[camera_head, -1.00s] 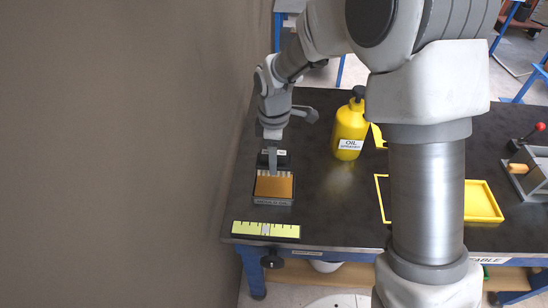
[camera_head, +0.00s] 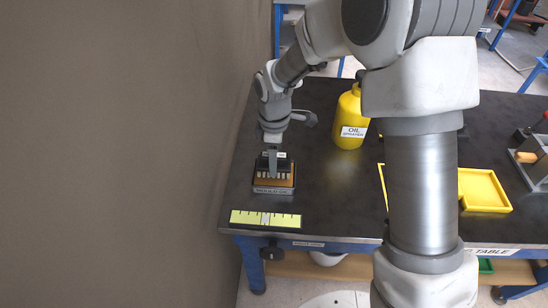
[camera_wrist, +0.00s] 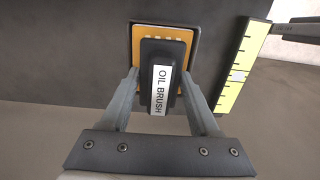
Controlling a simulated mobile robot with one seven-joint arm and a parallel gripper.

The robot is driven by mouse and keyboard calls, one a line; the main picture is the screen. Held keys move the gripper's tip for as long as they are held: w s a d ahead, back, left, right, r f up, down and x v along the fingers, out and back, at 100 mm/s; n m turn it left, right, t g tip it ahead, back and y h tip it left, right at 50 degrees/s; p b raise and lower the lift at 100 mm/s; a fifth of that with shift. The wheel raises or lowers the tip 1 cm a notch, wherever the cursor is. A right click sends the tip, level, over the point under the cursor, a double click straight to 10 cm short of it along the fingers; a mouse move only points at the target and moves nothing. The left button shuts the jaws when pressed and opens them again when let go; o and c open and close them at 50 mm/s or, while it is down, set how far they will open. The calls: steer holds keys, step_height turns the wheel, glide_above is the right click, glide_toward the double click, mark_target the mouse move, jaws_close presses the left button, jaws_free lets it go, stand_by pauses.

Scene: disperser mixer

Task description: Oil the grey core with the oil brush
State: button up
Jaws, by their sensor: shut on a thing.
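My gripper (camera_head: 273,160) is shut on the black oil brush (camera_head: 281,166), with a finger on each side of it. The wrist view shows the brush's white "OIL BRUSH" label (camera_wrist: 158,92) between the fingers. The brush is over the orange pad (camera_head: 262,182) of a small dark tray (camera_head: 273,190) on the table's left side. Its pale bristles face the pad; I cannot tell whether they touch it. The pad also shows beyond the brush in the wrist view (camera_wrist: 165,33). I cannot identify the grey core with certainty.
A yellow oil sprayer bottle (camera_head: 350,122) stands right of my gripper. A yellow-green ruler strip (camera_head: 265,218) lies at the table's front edge. A yellow tray (camera_head: 484,190) and a grey fixture with a tan cylinder (camera_head: 525,157) are at the right. A wall (camera_head: 120,150) rises at the left.

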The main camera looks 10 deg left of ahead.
steer(key=shift+f+b, duration=0.3)
steer(key=shift+f, duration=0.25)
stand_by(1.5)
steer(key=shift+r, duration=0.1)
steer(key=shift+r+p, duration=2.65)
steer(key=shift+r, duration=0.8)
